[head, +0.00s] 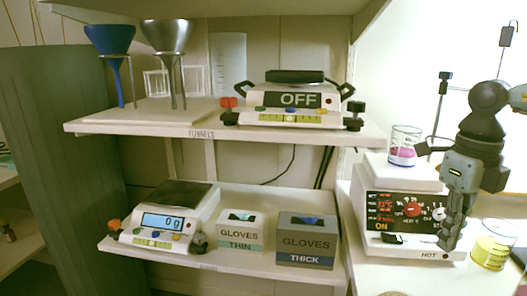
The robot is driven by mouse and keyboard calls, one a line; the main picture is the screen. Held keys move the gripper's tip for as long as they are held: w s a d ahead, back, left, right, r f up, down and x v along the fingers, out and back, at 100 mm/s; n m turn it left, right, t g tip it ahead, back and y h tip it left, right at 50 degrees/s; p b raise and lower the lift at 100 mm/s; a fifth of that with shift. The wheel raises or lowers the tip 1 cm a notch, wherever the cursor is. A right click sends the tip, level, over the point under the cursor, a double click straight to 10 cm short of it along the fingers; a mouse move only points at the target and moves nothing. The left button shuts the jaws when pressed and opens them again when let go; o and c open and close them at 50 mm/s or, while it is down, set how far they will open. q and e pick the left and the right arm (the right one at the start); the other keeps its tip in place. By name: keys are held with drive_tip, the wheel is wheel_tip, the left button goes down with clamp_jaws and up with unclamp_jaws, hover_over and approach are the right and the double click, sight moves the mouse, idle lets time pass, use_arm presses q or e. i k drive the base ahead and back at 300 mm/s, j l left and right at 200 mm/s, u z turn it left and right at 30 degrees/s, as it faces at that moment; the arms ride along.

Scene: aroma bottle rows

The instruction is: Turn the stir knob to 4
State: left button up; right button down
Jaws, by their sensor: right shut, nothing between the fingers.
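The hot plate stirrer (372,200) stands on the white counter at the right, its dark front panel lit with "ON" and red readouts. A red knob (411,209) sits mid-panel. To its right is a white knob (438,213) beside letters starting "ST"; my gripper partly hides it and its label, and I cannot read its setting. My right gripper (449,244) points down in front of the panel's right end, shut and empty. Whether it touches the white knob I cannot tell. My left gripper is not in view.
A beaker of pink liquid (402,150) stands on the stirrer's top plate, close to my right arm. A beaker of yellow liquid (493,250) stands right of the gripper. Shelves at left hold funnels (110,42), scales (160,222) and glove boxes (307,241).

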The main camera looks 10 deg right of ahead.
sight(438, 215)
drive_tip(key=k, duration=1.1)
